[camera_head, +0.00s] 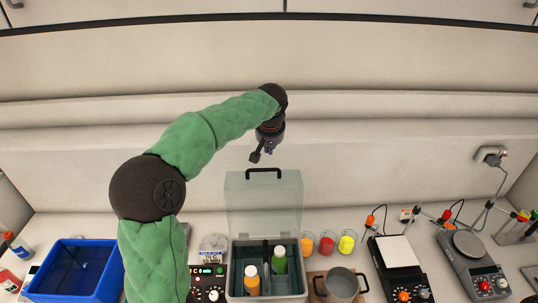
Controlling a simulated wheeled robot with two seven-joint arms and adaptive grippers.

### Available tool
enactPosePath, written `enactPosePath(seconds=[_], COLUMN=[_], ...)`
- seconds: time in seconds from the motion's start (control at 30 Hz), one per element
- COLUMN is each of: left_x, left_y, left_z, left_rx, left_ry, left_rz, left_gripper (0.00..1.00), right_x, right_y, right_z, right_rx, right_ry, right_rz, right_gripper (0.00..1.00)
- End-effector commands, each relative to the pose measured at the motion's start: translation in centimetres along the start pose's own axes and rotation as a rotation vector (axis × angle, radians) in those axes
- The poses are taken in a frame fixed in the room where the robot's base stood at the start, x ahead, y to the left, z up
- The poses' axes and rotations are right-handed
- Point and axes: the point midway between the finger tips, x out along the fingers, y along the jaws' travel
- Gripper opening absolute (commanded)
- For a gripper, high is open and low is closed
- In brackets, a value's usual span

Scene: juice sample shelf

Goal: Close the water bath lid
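The water bath (267,298) is a grey box on the bench at the lower middle. Its clear lid (264,208) stands open, upright at the back of the box, with a black handle (264,170) along its top edge. Inside the bath are an orange bottle (251,282) and a green bottle (279,262). My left gripper (262,153) hangs just above the lid's handle in the picture, with a small gap showing between them. It is small and dark, and I cannot tell how far its fingers are apart. My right gripper is out of view.
A blue bin (38,283) stands at the left. Cups of orange, red and yellow juice (327,242) stand right of the lid. A metal pot (341,283) sits in front of them. A hotplate (397,252) and a stirrer device (468,244) are further right.

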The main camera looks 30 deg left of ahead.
Motion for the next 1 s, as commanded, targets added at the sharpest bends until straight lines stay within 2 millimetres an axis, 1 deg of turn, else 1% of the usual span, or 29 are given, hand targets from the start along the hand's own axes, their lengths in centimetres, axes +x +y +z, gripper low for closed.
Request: enactPosePath(seconds=[0.3, 0.5, 0.7, 1.0], left_x=[5.2, 7.9, 9.0, 9.2], left_y=[0.0, 0.0, 0.0, 0.1], left_z=[0.1, 0.0, 0.1, 0.1], left_rx=[0.001, 0.001, 0.001, 0.001], left_ry=[-0.005, -0.003, -0.002, -0.001], left_rz=[-0.001, 0.000, 0.001, 0.002], left_gripper=[0.00, 0.00, 0.00, 0.00], right_x=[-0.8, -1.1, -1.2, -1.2], right_y=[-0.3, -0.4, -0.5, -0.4], right_z=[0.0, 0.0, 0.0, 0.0], right_rx=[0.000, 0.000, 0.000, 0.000], right_ry=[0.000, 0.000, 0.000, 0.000], right_rz=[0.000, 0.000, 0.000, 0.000], right_gripper=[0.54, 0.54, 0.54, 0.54])
